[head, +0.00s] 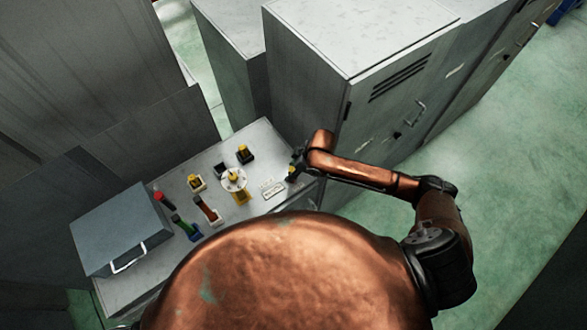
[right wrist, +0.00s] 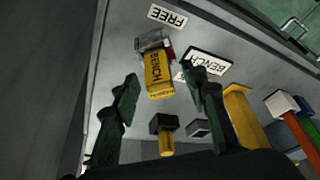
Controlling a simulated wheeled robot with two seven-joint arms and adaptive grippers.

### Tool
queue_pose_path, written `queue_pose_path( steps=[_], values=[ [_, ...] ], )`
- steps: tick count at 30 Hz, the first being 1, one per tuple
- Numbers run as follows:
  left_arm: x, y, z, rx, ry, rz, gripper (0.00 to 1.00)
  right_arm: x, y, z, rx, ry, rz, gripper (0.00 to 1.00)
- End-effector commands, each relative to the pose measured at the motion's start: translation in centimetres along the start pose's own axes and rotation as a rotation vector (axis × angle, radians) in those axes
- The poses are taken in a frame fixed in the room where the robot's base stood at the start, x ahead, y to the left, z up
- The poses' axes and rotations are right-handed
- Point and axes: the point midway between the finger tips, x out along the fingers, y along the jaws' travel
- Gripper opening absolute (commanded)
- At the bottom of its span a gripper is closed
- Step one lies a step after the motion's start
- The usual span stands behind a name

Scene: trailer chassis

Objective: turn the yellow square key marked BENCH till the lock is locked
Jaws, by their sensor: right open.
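The yellow square key (right wrist: 157,75) marked BENCH lies between my right gripper's fingers in the right wrist view, with visible gaps on both sides. Its far end meets a grey, partly clear lock body (right wrist: 153,41) with a red bit at its side. Whether the key is in the lock cannot be told. My right gripper (right wrist: 160,86) is open around the key and not closed on it. In the head view, the right gripper (head: 295,165) is at the bench's right end, with a small patch of yellow beside it. A BENCH label (right wrist: 212,61) and a FREE label (right wrist: 167,16) lie nearby. My left gripper is out of view.
A grey box (head: 120,230) is at the left. Tall lockers (head: 355,85) rise behind the right arm.

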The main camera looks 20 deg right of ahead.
Motion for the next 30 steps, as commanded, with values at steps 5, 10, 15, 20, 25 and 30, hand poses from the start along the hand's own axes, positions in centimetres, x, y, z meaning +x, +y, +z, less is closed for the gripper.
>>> queue_pose_path(
  steps=[5,10,15,20,25,30],
  values=[
    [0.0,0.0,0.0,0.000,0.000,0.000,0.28,0.0,0.0,0.0,0.000,0.000,0.000,0.32],
    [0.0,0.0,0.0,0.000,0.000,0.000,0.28,0.0,0.0,0.0,0.000,0.000,0.000,0.20],
    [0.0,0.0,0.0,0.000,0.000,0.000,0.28,0.0,0.0,0.0,0.000,0.000,0.000,0.08],
    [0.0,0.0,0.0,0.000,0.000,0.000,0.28,0.0,0.0,0.0,0.000,0.000,0.000,0.00],
    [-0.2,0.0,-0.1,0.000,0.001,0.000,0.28,-0.1,0.0,0.0,0.007,-0.001,0.002,0.00],
    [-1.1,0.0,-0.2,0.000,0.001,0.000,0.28,-0.2,-0.1,0.0,0.053,-0.001,0.019,0.00]
  ],
)
